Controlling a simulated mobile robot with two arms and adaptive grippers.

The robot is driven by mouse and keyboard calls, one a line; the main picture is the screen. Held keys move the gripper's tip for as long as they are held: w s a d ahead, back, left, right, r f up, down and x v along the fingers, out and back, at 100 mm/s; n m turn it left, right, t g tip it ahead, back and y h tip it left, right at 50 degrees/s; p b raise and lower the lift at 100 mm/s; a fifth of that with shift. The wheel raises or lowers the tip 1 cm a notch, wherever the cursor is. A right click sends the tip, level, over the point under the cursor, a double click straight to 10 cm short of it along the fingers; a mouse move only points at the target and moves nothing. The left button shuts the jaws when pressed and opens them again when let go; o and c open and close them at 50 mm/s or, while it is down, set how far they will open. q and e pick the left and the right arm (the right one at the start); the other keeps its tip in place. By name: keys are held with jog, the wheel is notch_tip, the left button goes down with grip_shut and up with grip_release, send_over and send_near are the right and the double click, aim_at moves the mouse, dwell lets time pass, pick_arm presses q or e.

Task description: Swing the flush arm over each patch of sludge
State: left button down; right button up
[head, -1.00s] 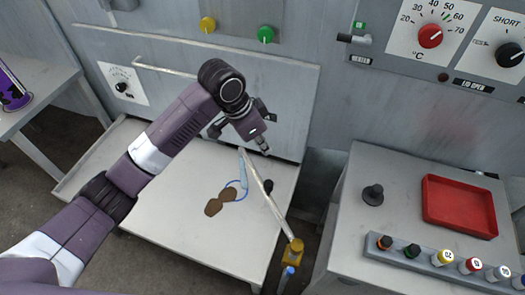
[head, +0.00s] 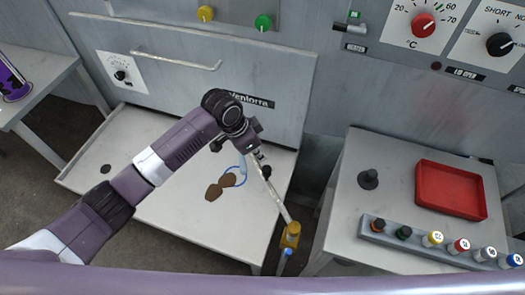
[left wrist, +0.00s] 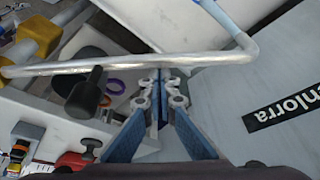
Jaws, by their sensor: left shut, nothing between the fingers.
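The flush arm (head: 272,190) is a thin silver pipe on a yellow pivot (head: 291,236), with a black knob (head: 266,172) beside it. Its far end bends to a pale blue nozzle (head: 242,164), with a blue ring (head: 235,178) below. Two touching brown sludge patches, one (head: 213,193) and another (head: 229,180), lie at the ring's left edge. My left gripper (head: 258,153) is shut and empty at the pipe's far part, partly hiding the bend. In the left wrist view its fingertips (left wrist: 161,76) are at the pipe (left wrist: 120,65); contact is unclear. My right gripper is not in view.
The pale tray (head: 160,220) is clear to the left, apart from a dark disc (head: 105,169). A grey panel with a bar handle (head: 175,60) stands behind. At right, a bench holds a red tray (head: 450,190), a black peg (head: 368,179) and a row of colored bottles (head: 432,240).

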pick_arm(q)
jog(key=s+a+p, duration=0.1)
jog(key=p, duration=0.1)
jog(key=a+n+p, duration=0.1)
jog(key=a+p, duration=0.1)
jog(key=s+a+n+p, duration=0.1)
jog(key=p, duration=0.1)
jog(key=shift+s+a+t+y, duration=0.15)
jog(key=shift+s+t+y, duration=0.15)
jog(key=shift+t, duration=0.1)
jog(key=shift+r, duration=0.1)
